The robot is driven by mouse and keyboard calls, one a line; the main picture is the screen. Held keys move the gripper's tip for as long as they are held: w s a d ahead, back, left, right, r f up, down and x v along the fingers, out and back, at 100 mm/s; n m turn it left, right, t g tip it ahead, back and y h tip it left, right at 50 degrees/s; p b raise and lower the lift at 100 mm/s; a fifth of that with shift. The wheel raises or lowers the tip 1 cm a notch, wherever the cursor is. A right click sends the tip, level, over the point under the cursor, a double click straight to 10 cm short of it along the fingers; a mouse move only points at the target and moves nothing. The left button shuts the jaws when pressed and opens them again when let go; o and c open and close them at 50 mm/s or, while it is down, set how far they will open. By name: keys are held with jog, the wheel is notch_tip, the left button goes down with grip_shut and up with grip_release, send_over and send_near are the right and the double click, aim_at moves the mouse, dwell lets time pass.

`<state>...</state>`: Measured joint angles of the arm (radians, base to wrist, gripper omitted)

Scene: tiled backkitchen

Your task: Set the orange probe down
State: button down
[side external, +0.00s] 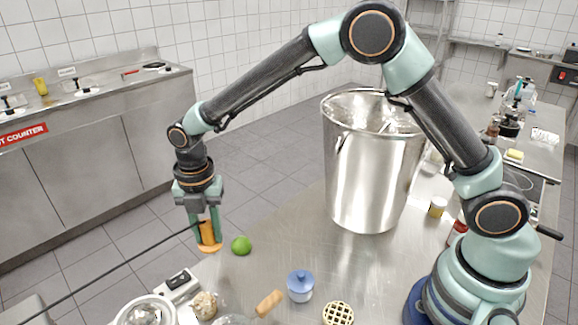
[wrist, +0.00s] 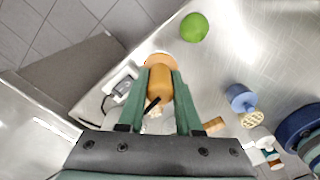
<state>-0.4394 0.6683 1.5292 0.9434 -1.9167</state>
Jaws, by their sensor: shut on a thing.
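My gripper (side external: 208,222) is shut on the orange probe (side external: 207,234), which hangs roughly upright with its wide flared end down. A thin black line, like a cable, runs from it to the lower left. In the wrist view, the probe (wrist: 160,88) sits between the two green fingers of my gripper (wrist: 160,80), its flared end pointing away from the camera. The probe is close to the left edge of the metal table (side external: 285,235). I cannot tell whether its lower end touches the table.
A green lime (side external: 241,245) lies just right of the probe. A white switch box (side external: 177,284), a blue lidded pot (side external: 300,285) and a wooden handle (side external: 269,303) are nearer the front. A large steel pot (side external: 365,175) stands behind right. Bare tabletop lies between lime and steel pot.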

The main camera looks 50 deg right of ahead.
aim_at(211, 244)
jog(key=shift+f, duration=1.85)
jog(key=shift+f, duration=0.1)
jog(key=c, duration=0.6)
grip_release()
